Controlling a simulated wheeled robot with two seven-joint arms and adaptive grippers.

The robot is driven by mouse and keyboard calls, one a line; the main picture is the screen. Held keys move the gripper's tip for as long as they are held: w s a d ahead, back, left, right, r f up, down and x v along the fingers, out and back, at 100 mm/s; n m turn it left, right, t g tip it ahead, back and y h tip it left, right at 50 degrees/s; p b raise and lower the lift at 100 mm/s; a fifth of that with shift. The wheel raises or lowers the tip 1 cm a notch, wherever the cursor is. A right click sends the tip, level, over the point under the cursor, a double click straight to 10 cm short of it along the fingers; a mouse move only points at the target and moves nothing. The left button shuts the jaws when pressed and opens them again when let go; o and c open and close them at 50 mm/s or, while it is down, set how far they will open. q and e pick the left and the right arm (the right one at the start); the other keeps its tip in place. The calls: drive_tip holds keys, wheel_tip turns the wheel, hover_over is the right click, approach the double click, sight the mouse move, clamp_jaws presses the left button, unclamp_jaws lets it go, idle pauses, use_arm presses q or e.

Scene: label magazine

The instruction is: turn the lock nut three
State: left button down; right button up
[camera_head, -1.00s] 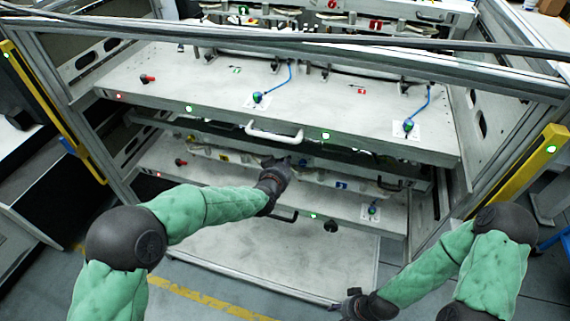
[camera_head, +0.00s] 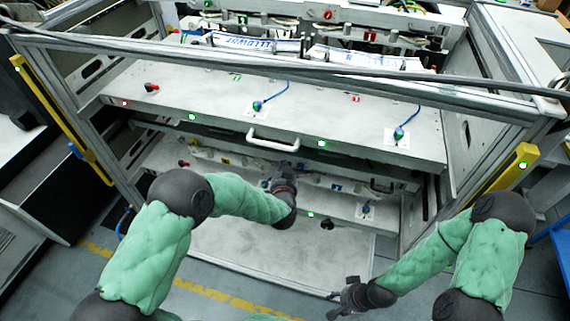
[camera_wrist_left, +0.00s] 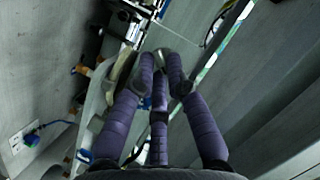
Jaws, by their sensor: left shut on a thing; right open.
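I cannot clearly make out lock nut three. My left gripper (camera_head: 285,170) reaches in over the lower shelf (camera_head: 215,180), below the upper shelf's front edge. In the left wrist view its purple fingers (camera_wrist_left: 161,62) close together at their tips on a small part they mostly hide, so I cannot tell its shape. A small blue tag (camera_wrist_left: 147,102) lies just behind the fingers. In the head view a small blue marker (camera_head: 336,187) is to the right of this gripper. My right gripper (camera_head: 343,298) is open and empty, low in front of the rack.
The upper shelf (camera_head: 210,95) with a white handle (camera_head: 272,143) overhangs the lower one. Blue cables with green plugs (camera_head: 258,105) stand on it. Yellow posts (camera_head: 510,170) flank the rack. The floor before the rack is clear.

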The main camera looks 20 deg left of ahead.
use_arm(q)
drive_tip(key=m+t+y+b, duration=0.1)
drive_tip(key=m+b, duration=0.1)
drive_tip(key=m, duration=0.2)
drive_tip(key=f+m+t+y+b, duration=0.1)
drive_tip(key=m+t+b, duration=0.1)
drive_tip(key=m, duration=0.3)
drive_tip(key=f+m+t+y+b, duration=0.1)
drive_tip(key=m+t+b, duration=0.1)
drive_tip(key=m, duration=0.3)
drive_tip(key=shift+s+a, duration=0.1)
drive_tip(key=shift+a, duration=0.15)
drive_tip(key=shift+r+m, duration=0.1)
drive_tip(key=shift+m, duration=0.3)
drive_tip(key=c, duration=1.2)
unclamp_jaws()
drive_tip(key=shift+a+r, duration=0.1)
drive_tip(key=shift+a, duration=0.05)
drive_tip(key=shift+c, duration=0.2)
